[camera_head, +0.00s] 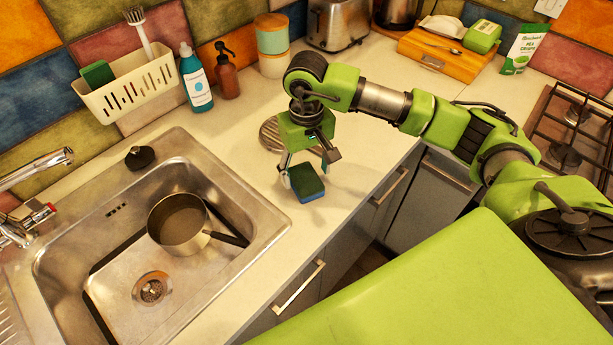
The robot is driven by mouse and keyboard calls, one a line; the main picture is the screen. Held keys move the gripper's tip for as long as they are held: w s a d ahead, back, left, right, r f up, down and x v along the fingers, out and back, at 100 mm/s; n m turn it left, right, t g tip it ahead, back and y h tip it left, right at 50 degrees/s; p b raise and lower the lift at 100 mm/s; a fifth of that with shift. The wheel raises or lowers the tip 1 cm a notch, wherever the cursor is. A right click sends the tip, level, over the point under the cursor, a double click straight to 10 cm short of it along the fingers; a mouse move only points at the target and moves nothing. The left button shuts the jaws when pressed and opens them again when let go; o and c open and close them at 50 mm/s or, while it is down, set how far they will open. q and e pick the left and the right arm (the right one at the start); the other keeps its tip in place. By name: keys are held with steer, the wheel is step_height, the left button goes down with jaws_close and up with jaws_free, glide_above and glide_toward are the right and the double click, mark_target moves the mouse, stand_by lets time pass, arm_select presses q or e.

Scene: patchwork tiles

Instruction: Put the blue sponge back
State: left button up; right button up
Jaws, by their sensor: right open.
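The blue sponge (308,195), with a green upper face, is on the counter to the right of the sink. My right gripper (305,171) is over it, pointing down, with its fingers apart on either side of the sponge. The fingers partly hide the sponge, and I cannot tell whether they touch it. A white slotted caddy (128,92) on the wall behind the sink holds a green sponge (98,75) and a white brush (139,30). My left gripper is out of view.
The sink (262,215) holds a pot (178,222). A round metal rack (270,133) lies behind my right gripper. A blue bottle (196,82), a brown spray bottle (227,72) and stacked canisters (272,45) line the wall. Counter in front of the sponge is clear.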

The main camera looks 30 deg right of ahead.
mark_target(306, 180)
step_height(306, 180, up, 10)
steer(key=b, duration=0.2)
steer(key=shift+b, duration=0.3)
